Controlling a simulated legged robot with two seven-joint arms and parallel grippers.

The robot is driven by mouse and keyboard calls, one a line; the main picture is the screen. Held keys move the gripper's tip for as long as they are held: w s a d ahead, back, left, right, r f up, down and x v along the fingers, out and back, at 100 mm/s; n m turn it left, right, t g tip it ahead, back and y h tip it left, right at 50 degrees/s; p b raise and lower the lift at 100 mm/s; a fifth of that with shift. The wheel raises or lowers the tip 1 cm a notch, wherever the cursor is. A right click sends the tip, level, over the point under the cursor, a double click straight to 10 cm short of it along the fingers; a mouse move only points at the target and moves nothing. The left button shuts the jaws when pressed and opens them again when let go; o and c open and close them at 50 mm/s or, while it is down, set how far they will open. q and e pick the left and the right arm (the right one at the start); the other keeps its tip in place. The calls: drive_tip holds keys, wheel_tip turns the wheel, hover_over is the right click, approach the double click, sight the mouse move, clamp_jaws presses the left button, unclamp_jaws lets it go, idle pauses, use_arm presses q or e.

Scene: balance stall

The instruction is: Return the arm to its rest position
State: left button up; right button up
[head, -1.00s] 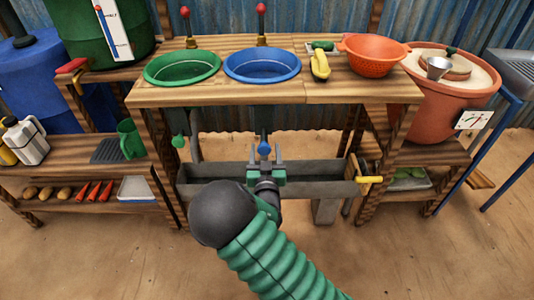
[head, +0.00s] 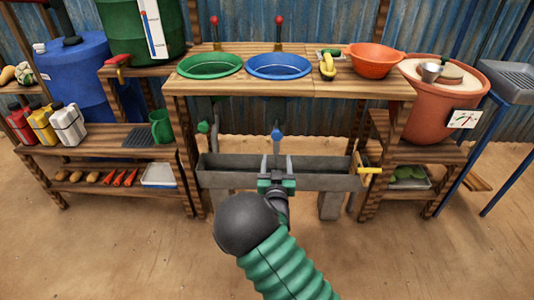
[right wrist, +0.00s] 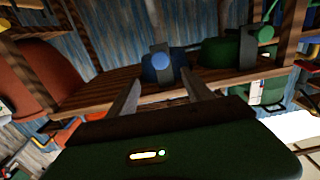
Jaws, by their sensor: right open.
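My right gripper (head: 277,165) is in front of the wooden stall in the head view, with its arm coming up from the bottom. Its two fingers are apart and nothing shows between them. In the head view it overlaps the grey trough (head: 222,172), below the blue knob (head: 277,135). In the right wrist view the fingers (right wrist: 160,95) are spread, with the blue basin's underside and knob (right wrist: 162,62) beyond them. I cannot tell the exact gap to the trough. My left gripper is in neither view.
The bench holds a green basin (head: 209,66), a blue basin (head: 279,67) and an orange colander (head: 374,60). A yellow handle (head: 369,170) is at the trough's right end. A green mug (head: 161,127) stands on the left shelf. The dirt floor (head: 120,250) in front is clear.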

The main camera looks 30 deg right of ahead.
drive_tip(key=s+a+f+n+g+y, duration=0.2)
drive_tip(key=s+a+f+g+y, duration=0.55)
drive_tip(key=s+a, duration=0.4)
drive_tip(key=s+a+n+g+y, duration=0.1)
drive_tip(key=s+a+n+g, duration=0.15)
drive_tip(key=s, duration=0.65)
drive_tip(key=s+a+n+g+y, duration=0.1)
drive_tip(key=s+a+n+g, duration=0.15)
drive_tip(key=s, duration=0.55)
wheel_tip(320, 180, up, 36)
drive_tip(key=p, duration=3.6)
drive_tip(key=shift+a+f+m, duration=0.15)
drive_tip(key=shift+a+m, duration=0.05)
drive_tip(key=shift+m, duration=0.2)
